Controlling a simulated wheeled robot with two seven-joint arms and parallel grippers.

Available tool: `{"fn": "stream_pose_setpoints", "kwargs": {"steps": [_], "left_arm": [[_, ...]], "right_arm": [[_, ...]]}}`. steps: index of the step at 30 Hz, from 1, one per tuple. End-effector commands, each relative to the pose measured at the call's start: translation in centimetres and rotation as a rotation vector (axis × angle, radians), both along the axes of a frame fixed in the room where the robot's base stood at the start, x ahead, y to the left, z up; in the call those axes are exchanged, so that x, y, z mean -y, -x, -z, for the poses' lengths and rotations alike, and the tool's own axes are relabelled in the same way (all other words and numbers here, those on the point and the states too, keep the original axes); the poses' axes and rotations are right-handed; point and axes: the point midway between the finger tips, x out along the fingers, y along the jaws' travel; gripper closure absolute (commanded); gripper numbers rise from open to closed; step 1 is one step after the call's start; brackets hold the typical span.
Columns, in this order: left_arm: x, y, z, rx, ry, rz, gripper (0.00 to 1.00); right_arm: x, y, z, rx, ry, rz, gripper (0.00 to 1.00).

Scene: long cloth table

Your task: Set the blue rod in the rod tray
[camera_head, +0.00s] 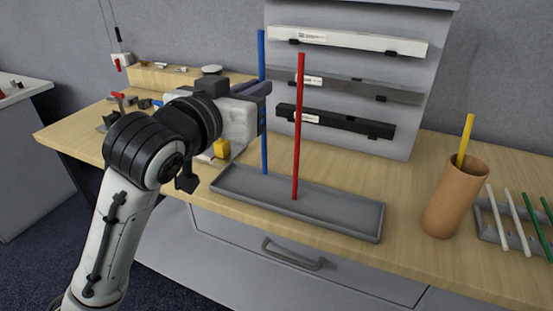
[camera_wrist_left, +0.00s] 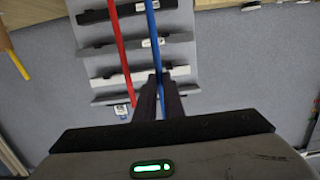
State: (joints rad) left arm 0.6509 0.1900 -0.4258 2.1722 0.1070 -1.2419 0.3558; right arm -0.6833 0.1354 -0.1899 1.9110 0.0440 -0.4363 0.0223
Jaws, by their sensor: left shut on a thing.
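My left gripper (camera_head: 264,92) is shut on the upper part of the blue rod (camera_head: 263,150). The rod is about upright, and its lower end shows over the left part of the grey rod tray (camera_head: 345,222); whether it touches the tray floor I cannot tell. A red rod (camera_head: 299,120) stands upright in the tray, right of the blue one. In the left wrist view the fingers (camera_wrist_left: 160,92) close around the blue rod (camera_wrist_left: 153,30), with the red rod (camera_wrist_left: 121,50) beside it. My right gripper is not in view.
A grey rack (camera_head: 420,75) with several bars stands behind the tray. A brown cup (camera_head: 452,205) holding a yellow rod (camera_head: 466,135) stands at right, next to a holder with white and green rods (camera_head: 506,220). A yellow block (camera_head: 222,149) lies left of the tray.

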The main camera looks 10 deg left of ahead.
Motion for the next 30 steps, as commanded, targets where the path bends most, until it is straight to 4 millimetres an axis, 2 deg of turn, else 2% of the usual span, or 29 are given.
{"fn": "stream_pose_setpoints", "kwargs": {"steps": [1,3,11,16,28,29,30], "left_arm": [[-0.1,0.0,1.4,-0.005,-0.002,-0.002,1.0],[0.0,0.0,2.6,-0.003,-0.001,-0.001,1.0],[-0.1,0.0,4.7,0.0,-0.001,-0.001,1.0],[0.0,0.1,7.2,-0.001,-0.001,-0.001,1.0],[0.0,0.1,7.8,0.002,0.001,0.0,1.0],[0.0,0.1,7.8,0.002,0.001,0.0,0.88],[0.0,0.1,7.8,0.002,0.0,0.0,0.82]], "right_arm": [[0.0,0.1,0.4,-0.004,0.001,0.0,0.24],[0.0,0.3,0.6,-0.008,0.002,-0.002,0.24],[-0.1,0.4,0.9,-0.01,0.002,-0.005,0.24],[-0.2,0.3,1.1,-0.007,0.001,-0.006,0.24],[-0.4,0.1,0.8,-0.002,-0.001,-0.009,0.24],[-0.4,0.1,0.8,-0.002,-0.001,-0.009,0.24],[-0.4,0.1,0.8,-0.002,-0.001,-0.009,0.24]]}}
